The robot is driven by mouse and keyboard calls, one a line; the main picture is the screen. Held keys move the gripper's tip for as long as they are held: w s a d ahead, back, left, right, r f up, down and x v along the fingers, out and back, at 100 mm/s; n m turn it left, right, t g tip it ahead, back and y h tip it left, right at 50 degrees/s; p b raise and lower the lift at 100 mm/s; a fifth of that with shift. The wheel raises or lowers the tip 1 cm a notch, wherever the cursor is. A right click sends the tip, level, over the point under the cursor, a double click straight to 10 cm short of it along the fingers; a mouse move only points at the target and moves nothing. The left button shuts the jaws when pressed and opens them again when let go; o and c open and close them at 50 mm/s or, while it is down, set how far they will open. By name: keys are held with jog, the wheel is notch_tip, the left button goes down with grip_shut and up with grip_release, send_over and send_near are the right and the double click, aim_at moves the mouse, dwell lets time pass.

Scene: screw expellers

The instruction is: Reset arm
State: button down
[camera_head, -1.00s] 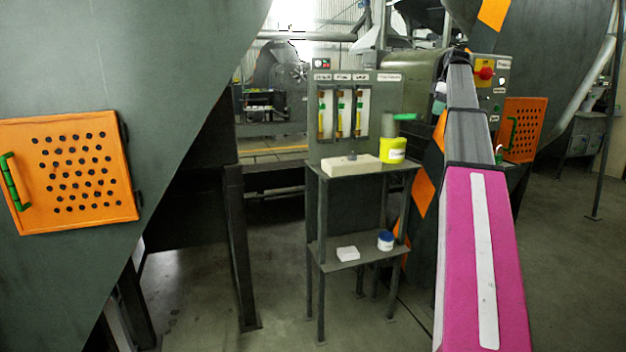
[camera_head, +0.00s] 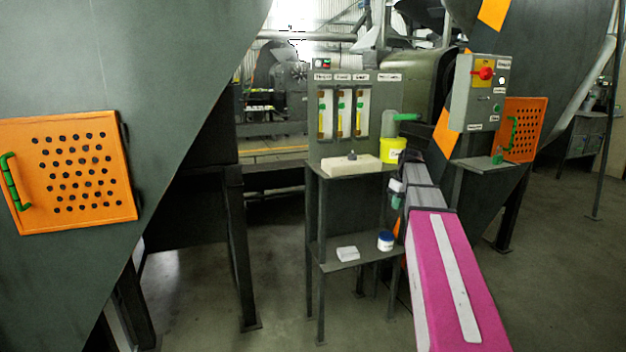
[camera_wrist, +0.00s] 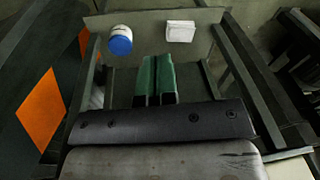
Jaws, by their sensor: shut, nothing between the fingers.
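My arm reaches from the lower right of the head view toward the grey stand. My gripper (camera_head: 397,202) shows partly there, as small green fingers beside the right side of the stand. In the wrist view my gripper (camera_wrist: 156,64) points away from the camera, its two green fingers together and empty. Past the fingertips, the stand's lower shelf (camera_wrist: 142,22) carries a white jar with a blue lid (camera_wrist: 120,40) at left and a white block (camera_wrist: 180,31) at right. The fingers appear apart from both.
The stand's upper shelf (camera_head: 322,170) holds a pale slab (camera_head: 345,166); a yellow container (camera_head: 392,150) is at its right. A grey control box (camera_head: 482,95) with a red switch stands right of my arm. Orange perforated panels (camera_head: 70,175) are on the machines. Open floor lies at right.

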jog(key=s+a+f+m, duration=0.2)
jog(key=s+a+f, duration=0.2)
jog(key=s+f, duration=0.4)
jog(key=s+a+f+m+h, duration=0.1)
jog(key=s+a+f, duration=0.3)
jog(key=s+f, duration=0.4)
jog(key=s+a+f+m, duration=0.3)
jog(key=s+a+f, duration=0.1)
jog(key=s+f, duration=0.5)
jog(key=shift+a+f+g, duration=0.3)
jog(key=shift+a+f, duration=0.05)
jog(key=shift+f, duration=0.2)
